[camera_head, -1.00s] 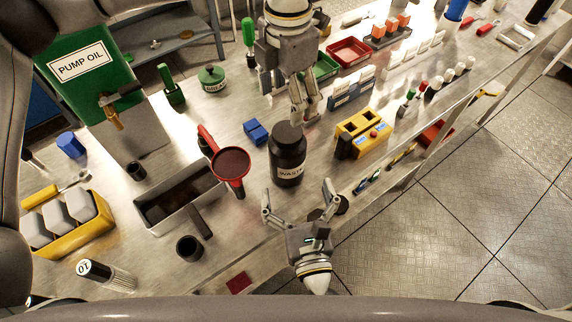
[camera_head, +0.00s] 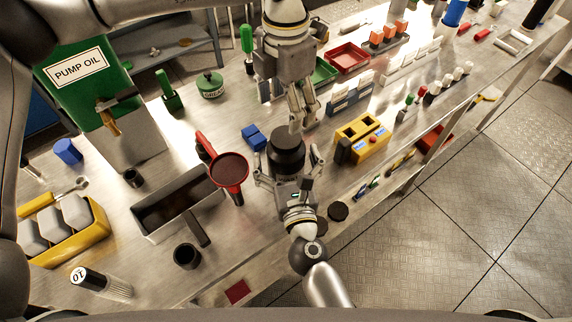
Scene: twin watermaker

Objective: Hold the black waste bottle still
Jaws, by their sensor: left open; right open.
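The black waste bottle (camera_head: 286,146) stands upright on the metal bench. Its black cap shows, while its label and lower body are hidden behind my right gripper. My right gripper (camera_head: 285,166) is open, with one finger on each side of the bottle's body; I cannot tell whether the fingers touch it. My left gripper (camera_head: 303,116) is higher in the view, just behind and above the bottle's cap. It is open and empty, its fingers pointing down toward the bottle.
A red funnel (camera_head: 229,169) stands close left of the bottle, beside a metal tray (camera_head: 144,224). A yellow block (camera_head: 372,150) is to the right and a blue block (camera_head: 254,136) behind left. Dark discs (camera_head: 338,211) lie near the front bench edge.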

